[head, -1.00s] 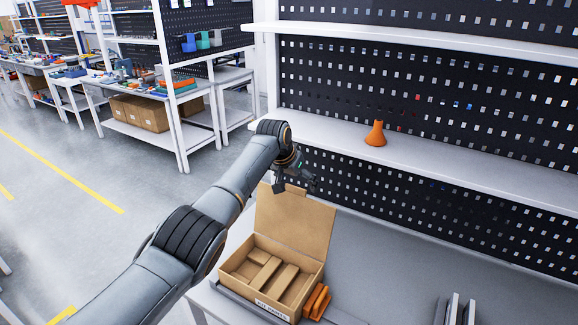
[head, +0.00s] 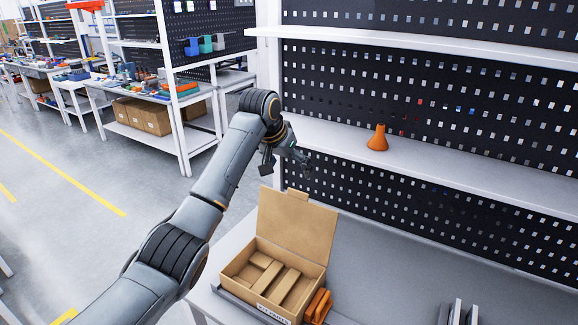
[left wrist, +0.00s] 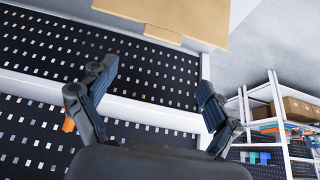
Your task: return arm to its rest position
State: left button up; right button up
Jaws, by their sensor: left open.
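My left arm reaches in from the left in the head view. My left gripper (head: 286,163) hangs in the air behind and above the raised lid of a cardboard box, in front of the pegboard. In the left wrist view its two fingers (left wrist: 158,88) are spread apart with nothing between them, so it is open and empty. My right gripper is in neither current view.
The open cardboard box (head: 237,271) with dividers stands on the grey workbench (head: 400,262), orange parts (head: 317,306) beside it. An orange cone-shaped object (head: 377,139) sits on the white shelf (head: 440,168) before the black pegboard (head: 430,90). Shelving stands behind left.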

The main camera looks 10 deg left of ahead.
pick_arm(q)
jog(key=s+f+g, duration=0.1)
jog(key=s+f, duration=0.8)
jog(key=f, duration=0.3)
jog(key=s+f, duration=0.9)
jog(key=f, duration=0.4)
jog(key=s+a+f+n+g+y, duration=0.1)
jog(key=s+a+f, duration=0.15)
jog(key=s, duration=1.25)
jog(key=s+a+f+n+y, duration=0.1)
jog(key=s+a, duration=0.3)
jog(key=s, duration=1)
jog(key=s+f+g+b, duration=0.1)
jog(key=s+f+b, duration=0.15)
jog(key=f, duration=1.45)
jog(key=s+f+b, duration=0.1)
jog(key=f+b, duration=0.2)
jog(key=f, duration=1.3)
jog(key=s+a+f+g+b, duration=0.1)
jog(key=s+a+f+b, duration=0.2)
jog(key=s+f, duration=1.2)
notch_tip(320, 180, down, 3)
jog(key=shift+s+a+f+g+b, duration=0.1)
jog(key=shift+s+a+g+b, duration=0.05)
jog(key=shift+s+g+b, duration=0.2)
